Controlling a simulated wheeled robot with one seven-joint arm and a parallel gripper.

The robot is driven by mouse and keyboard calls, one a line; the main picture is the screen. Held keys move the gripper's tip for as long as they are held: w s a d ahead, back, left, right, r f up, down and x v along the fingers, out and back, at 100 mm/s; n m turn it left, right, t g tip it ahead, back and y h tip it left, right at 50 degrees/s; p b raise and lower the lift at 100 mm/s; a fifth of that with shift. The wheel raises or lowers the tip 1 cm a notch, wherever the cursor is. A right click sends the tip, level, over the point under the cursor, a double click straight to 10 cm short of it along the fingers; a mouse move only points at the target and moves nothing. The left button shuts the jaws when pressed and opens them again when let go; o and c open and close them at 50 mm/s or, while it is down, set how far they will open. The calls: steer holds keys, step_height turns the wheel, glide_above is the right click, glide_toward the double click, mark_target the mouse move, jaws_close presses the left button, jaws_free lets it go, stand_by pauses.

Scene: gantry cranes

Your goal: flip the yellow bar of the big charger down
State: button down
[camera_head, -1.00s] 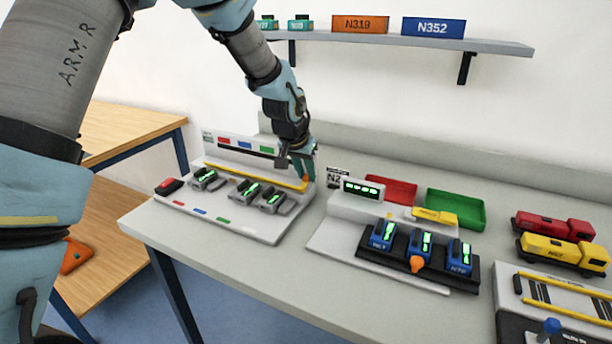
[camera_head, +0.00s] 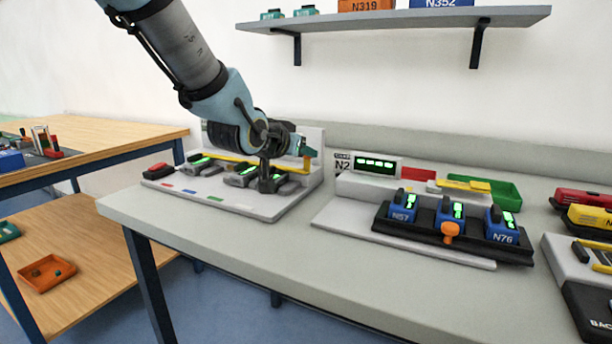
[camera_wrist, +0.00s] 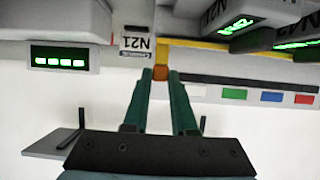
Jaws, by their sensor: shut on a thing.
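The big charger (camera_head: 262,207) is a long white unit at the left of the grey table, with several grey handsets in a row. Its yellow bar (camera_head: 231,158) runs behind the handsets along the back panel, partly hidden by my arm. At its right end is an upright yellow piece with an orange tab (camera_wrist: 161,72). My gripper (camera_head: 305,149) reaches this end from the left, teal fingers pointing right. In the wrist view my gripper (camera_wrist: 161,76) is shut on the orange tab, with the yellow bar (camera_wrist: 205,46) stretching right beyond it.
A smaller charger (camera_head: 340,217) with blue radios and an orange knob (camera_head: 449,231) stands to the right, with a lit display (camera_head: 375,164). Behind it are a red tray (camera_head: 417,174) and a green tray (camera_head: 497,190). A shelf (camera_head: 400,20) hangs above.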

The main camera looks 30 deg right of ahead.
steer(key=shift+s+a+f+t+h+b, duration=0.25)
steer(key=shift+t+h+b, duration=0.35)
steer(key=shift+b, duration=1.3)
steer(key=shift+a, duration=0.1)
steer(key=shift+r+h+b, duration=0.1)
steer(key=shift+h+b, duration=0.3)
steer(key=shift+b, duration=0.1)
steer(key=c, duration=0.7)
jaws_free()
steer(key=shift+a, duration=0.15)
steer(key=p+v, duration=0.1)
steer(key=v, duration=0.9)
steer(key=shift+s+a+r, duration=0.15)
steer(key=shift+s+a, duration=0.05)
steer(key=shift+a, duration=0.05)
